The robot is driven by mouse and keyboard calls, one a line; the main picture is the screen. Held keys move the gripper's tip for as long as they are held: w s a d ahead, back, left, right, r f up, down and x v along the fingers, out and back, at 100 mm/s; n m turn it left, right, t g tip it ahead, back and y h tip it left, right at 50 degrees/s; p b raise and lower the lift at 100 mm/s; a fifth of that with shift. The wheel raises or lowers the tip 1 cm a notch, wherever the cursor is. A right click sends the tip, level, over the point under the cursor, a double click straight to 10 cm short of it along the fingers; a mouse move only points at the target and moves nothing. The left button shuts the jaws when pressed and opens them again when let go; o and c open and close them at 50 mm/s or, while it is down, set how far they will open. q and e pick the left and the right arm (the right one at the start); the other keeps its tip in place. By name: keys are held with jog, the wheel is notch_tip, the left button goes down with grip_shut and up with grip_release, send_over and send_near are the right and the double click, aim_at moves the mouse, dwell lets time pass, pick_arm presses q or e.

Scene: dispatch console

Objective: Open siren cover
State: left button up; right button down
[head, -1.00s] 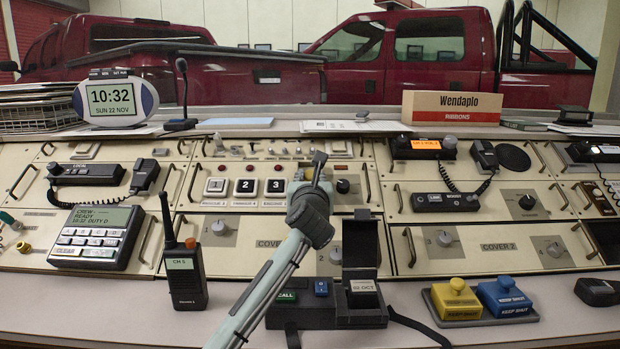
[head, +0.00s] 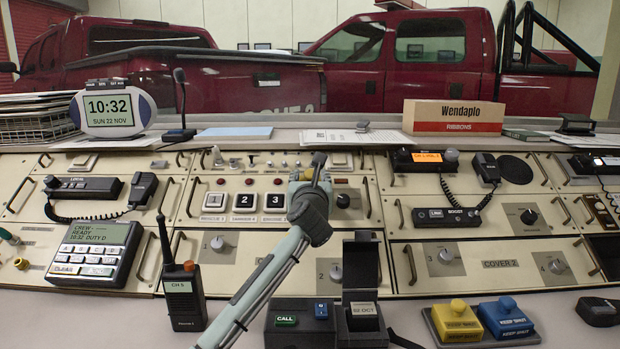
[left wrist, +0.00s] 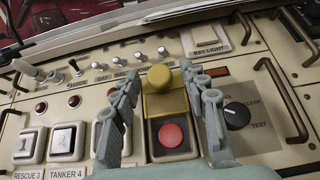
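The yellow siren cover (left wrist: 166,103) with its round knob (left wrist: 159,77) stands raised behind the red button (left wrist: 170,135) in the left wrist view. The red button is bare in its dark recess. My left gripper (left wrist: 160,72) has its grey fingers apart, one on each side of the cover; I cannot tell whether either touches it. In the head view my left gripper (head: 318,160) is over the upper console panel, and part of the yellow cover (head: 301,174) shows beside it. My right gripper is not in view.
A black selector knob (left wrist: 237,116) is right of the red button, with metal handles (left wrist: 278,98) beyond. White square buttons (left wrist: 68,140) are to the left. A flip-lid box (head: 361,320), a handheld radio (head: 181,292) and yellow (head: 458,322) and blue (head: 505,318) buttons stand at the front.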

pick_arm(q)
jog(key=s, duration=1.2)
